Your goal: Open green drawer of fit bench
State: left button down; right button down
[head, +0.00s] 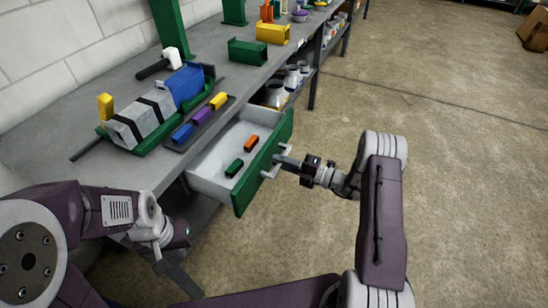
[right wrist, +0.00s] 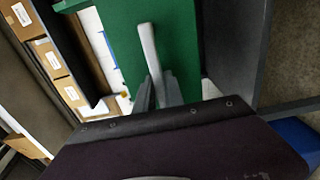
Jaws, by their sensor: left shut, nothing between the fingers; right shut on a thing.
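The green drawer (head: 265,165) of the grey fit bench (head: 48,150) stands pulled out, and its pale inside shows. An orange block (head: 251,143) and a green block (head: 234,168) lie in it. My right gripper (head: 284,162) is shut on the drawer's light handle (head: 270,172). In the right wrist view the handle (right wrist: 149,50) runs down between the fingers against the green front (right wrist: 182,45). My left gripper (head: 172,262) is low at the bench's front edge, left of the drawer, shut and apart from it; its fingertips are hard to make out.
On the bench top are a green fixture with a grey duct piece (head: 140,122), a dark tray of coloured blocks (head: 180,142), a hammer (head: 172,58) and a green channel piece (head: 248,52). A lower shelf holds metal fittings (head: 273,94).

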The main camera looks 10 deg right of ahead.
jog(key=shift+s, duration=0.1)
jog(key=c, duration=1.4)
grip_release()
jog(key=shift+c, duration=0.2)
jog(key=shift+d, duration=0.1)
jog(key=v, duration=0.9)
jog(key=shift+p, duration=0.4)
